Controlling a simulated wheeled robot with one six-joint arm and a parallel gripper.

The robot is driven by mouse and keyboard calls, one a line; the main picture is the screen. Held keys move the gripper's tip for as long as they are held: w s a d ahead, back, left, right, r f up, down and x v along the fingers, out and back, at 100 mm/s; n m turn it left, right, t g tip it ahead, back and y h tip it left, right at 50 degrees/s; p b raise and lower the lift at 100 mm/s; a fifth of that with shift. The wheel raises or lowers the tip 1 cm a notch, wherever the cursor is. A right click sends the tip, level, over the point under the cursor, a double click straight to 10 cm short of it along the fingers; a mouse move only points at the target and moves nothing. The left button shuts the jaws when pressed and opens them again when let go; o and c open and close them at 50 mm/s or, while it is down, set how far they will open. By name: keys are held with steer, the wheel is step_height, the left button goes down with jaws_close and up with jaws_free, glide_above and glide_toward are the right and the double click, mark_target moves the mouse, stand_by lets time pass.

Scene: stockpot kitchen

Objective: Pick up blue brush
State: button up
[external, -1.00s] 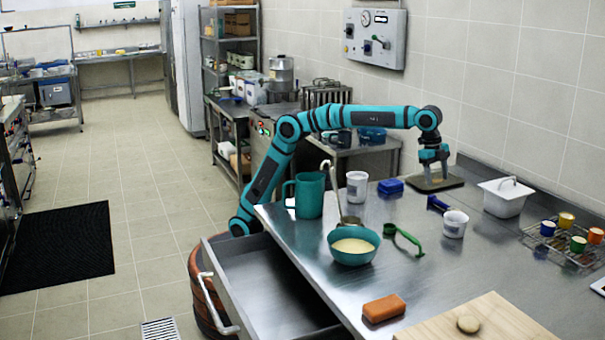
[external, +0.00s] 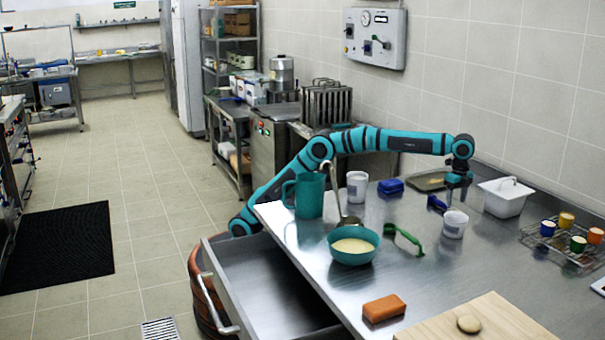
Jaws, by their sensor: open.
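A dark tray (external: 428,181) lies behind. A green-handled tool (external: 404,239), a teal bowl (external: 353,246) and a teal jug (external: 308,196) are in front and left.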

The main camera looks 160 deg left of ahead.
mark_target(454, 210)
step_height(454, 210, down, 4)
steer(key=shift+f, duration=0.1)
steer(key=c, duration=1.1)
steer(key=shift+r, duration=0.2)
